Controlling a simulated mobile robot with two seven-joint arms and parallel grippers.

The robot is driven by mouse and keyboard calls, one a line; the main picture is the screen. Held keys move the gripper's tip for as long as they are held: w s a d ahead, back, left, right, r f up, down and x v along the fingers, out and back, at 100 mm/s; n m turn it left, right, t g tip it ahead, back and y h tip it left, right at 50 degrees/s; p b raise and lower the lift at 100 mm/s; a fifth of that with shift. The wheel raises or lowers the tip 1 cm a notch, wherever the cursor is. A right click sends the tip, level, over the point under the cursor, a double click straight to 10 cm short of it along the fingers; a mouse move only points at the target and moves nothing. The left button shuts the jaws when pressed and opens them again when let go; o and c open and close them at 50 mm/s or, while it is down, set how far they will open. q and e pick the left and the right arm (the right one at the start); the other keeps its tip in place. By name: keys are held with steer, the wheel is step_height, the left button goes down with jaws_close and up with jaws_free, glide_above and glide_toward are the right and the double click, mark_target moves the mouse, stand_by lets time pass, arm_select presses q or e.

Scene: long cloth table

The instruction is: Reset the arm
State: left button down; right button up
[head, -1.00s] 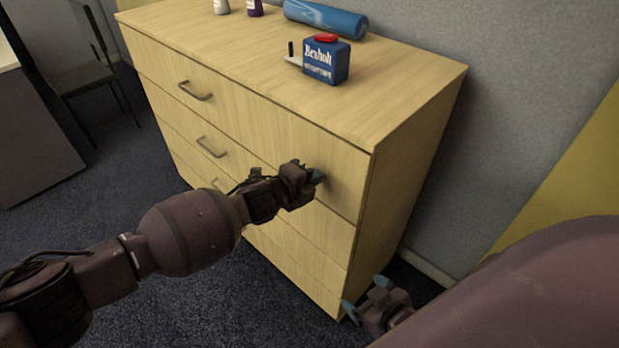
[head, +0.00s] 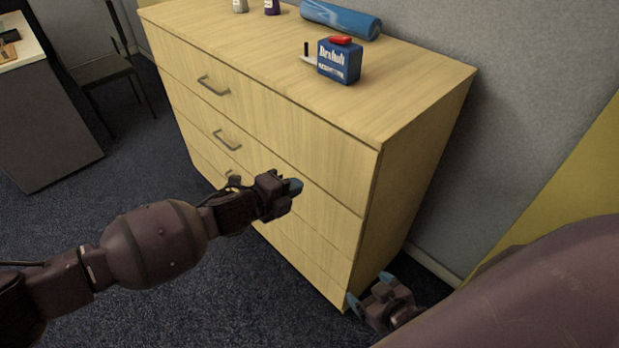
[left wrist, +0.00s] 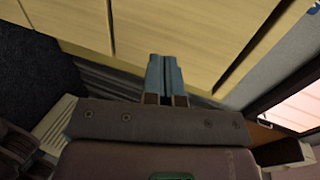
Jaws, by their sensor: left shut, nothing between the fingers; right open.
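My left arm reaches in from the left in the head view. Its gripper (head: 293,188) is in front of the wooden drawer cabinet (head: 311,139), near the right part of the drawer fronts. In the left wrist view the blue fingertips (left wrist: 165,78) are pressed together with nothing between them, and the drawer fronts (left wrist: 160,30) fill the top. My right gripper (head: 366,288) is low at the cabinet's bottom right corner, its two blue fingers apart and empty. The cabinet's visible drawers look shut.
On the cabinet top stand a blue box (head: 340,62) with a red top, a blue roll (head: 341,19) and small bottles (head: 271,7). A chair (head: 108,75) and a desk (head: 40,125) are at the left. Carpet (head: 190,300) is open in front of the cabinet.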

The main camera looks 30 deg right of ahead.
arm_select(q)
steer(key=shift+v, duration=1.9)
